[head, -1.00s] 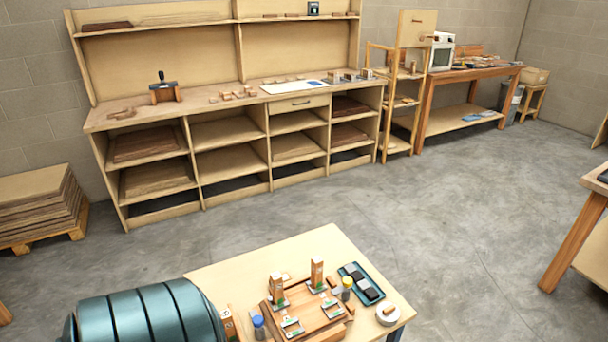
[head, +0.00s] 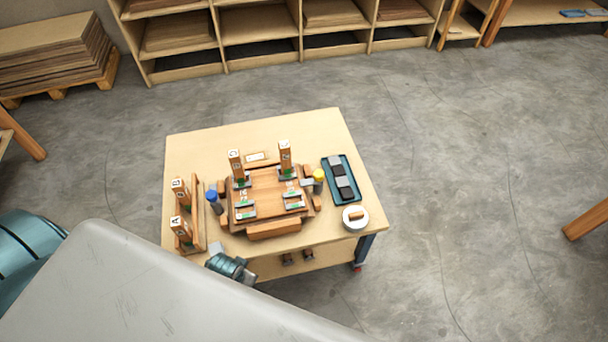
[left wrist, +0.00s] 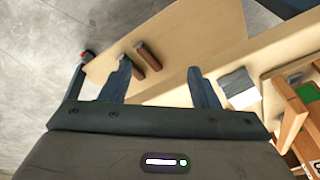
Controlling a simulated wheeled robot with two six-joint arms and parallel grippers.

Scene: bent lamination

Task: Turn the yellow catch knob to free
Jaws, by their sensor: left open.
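The yellow catch knob (head: 319,176) stands upright on the right side of the wooden bending fixture (head: 265,190), on the light wooden table. A blue knob (head: 212,196) stands at the fixture's left side. My left gripper (head: 232,268) is at the table's front edge, front-left of the fixture and well away from the yellow knob. In the left wrist view my left gripper (left wrist: 158,67) is open with nothing between its fingers. The yellow knob is not in that view. I cannot tell which way the knob is turned. My right gripper is not in view.
Posts A and B stand in a rack (head: 196,225) at the table's left. A teal tray (head: 355,195) with dark pads and a round white dish (head: 346,224) are at the right. Two brown pieces lie on the lower shelf (left wrist: 105,68). The back-left table top is clear.

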